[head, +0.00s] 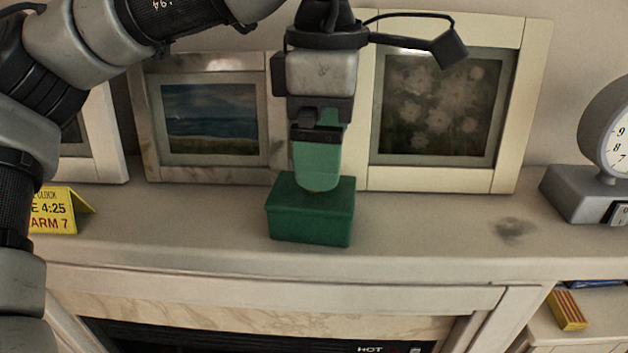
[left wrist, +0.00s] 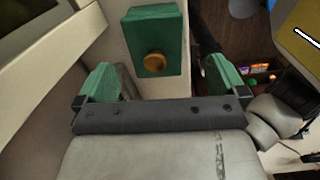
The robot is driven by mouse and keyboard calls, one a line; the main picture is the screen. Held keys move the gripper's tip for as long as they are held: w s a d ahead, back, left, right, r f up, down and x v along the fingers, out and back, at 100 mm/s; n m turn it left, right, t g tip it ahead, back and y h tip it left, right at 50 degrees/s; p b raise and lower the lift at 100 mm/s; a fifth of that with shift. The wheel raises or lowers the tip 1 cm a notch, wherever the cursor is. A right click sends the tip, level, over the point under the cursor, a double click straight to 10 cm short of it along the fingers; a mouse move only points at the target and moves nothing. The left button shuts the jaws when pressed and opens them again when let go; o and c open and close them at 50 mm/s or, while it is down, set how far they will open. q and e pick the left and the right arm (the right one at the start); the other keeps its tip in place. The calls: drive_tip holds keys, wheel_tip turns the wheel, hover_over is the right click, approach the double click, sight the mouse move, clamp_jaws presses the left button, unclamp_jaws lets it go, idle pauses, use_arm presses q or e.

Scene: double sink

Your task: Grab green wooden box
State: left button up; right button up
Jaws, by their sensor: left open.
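The green box (head: 311,222) sits on the pale mantel shelf, near its front edge, in the middle of the head view. In the left wrist view the green box (left wrist: 156,38) shows at the top centre, with a round golden knob on its face. My left gripper (head: 316,186) points down over the box from above, and its green fingertips overlap the box's top in the picture. In the left wrist view my left gripper (left wrist: 160,80) has its two green fingers spread wide, with the box beyond the gap and nothing held between them. My right gripper is not in view.
Framed pictures (head: 210,160) (head: 510,100) lean on the wall behind the box. A yellow sign (head: 62,211) stands at the left of the shelf and a grey clock (head: 575,195) at the right. The shelf (head: 430,222) is clear right of the box.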

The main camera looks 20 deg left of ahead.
sight(285, 196)
use_arm(q)
drive_tip(key=shift+w+a+f, duration=0.1)
drive_tip(key=shift+a+f, duration=0.1)
drive_tip(key=shift+f, duration=0.1)
drive_tip(key=f+p, duration=0.1)
drive_tip(key=a+f+p, duration=0.1)
drive_tip(key=shift+w+f+p, duration=0.2)
drive_tip(key=shift+f+p, duration=0.1)
drive_tip(key=shift+p, duration=0.05)
wheel_tip(285, 196, down, 2)
drive_tip(key=shift+d+f, duration=0.1)
drive_tip(key=shift+f, duration=0.2)
drive_tip(key=c, duration=0.9)
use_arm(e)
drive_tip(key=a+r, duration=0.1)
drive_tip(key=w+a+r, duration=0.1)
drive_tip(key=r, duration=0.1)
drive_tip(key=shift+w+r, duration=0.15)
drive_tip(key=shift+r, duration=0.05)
use_arm(q)
drive_tip(key=shift+o, duration=0.2)
